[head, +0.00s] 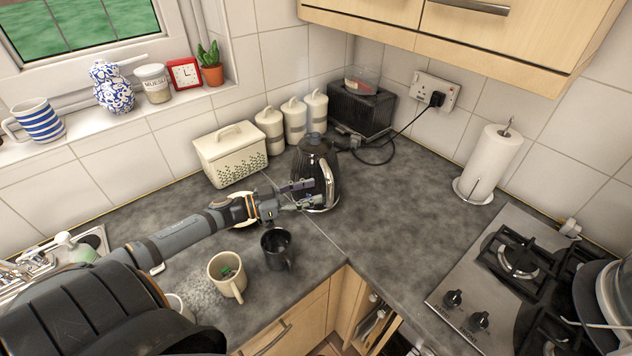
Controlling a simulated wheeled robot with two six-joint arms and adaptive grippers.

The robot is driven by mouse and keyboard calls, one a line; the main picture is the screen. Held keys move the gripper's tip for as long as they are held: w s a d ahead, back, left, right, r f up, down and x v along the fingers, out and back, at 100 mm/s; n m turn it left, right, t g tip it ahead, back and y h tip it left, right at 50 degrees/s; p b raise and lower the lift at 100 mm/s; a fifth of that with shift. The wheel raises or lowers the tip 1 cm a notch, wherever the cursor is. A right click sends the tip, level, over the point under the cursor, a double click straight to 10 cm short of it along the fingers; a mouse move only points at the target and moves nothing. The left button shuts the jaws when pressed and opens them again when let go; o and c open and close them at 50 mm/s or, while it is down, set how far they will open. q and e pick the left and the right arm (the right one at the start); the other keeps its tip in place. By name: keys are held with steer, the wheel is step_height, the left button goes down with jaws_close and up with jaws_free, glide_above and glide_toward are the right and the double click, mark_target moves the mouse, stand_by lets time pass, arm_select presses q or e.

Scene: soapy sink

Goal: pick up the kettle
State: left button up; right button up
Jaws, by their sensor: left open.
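The kettle (312,156) is black with a silver handle on its right side, and stands upright on the grey worktop near the corner. My left arm reaches in from the left, and my left gripper (311,194) is open at the kettle's lower front. Its two fingers point right, overlapping the kettle's lower body and the foot of the handle in this view. I cannot tell whether they touch it. Part of the kettle's base is hidden behind the fingers. My right gripper is not in view.
A dark mug (276,250) and a cream mug (227,275) stand in front of my left gripper. A bread bin (228,158) and canisters (270,134) are behind left. A black toaster (358,108) is behind the kettle. The worktop right of the kettle is clear, up to the hob (470,262).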

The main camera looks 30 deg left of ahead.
mark_target(331, 186)
arm_select(q)
steer(key=p+x, duration=0.1)
steer(key=x, duration=0.5)
steer(key=shift+s+r, duration=0.1)
steer(key=shift+r, duration=0.1)
steer(key=shift+w+d+f, duration=0.1)
steer(key=shift+w+d, duration=0.1)
steer(key=shift+s, duration=0.1)
steer(key=shift+c, duration=0.6)
jaws_close()
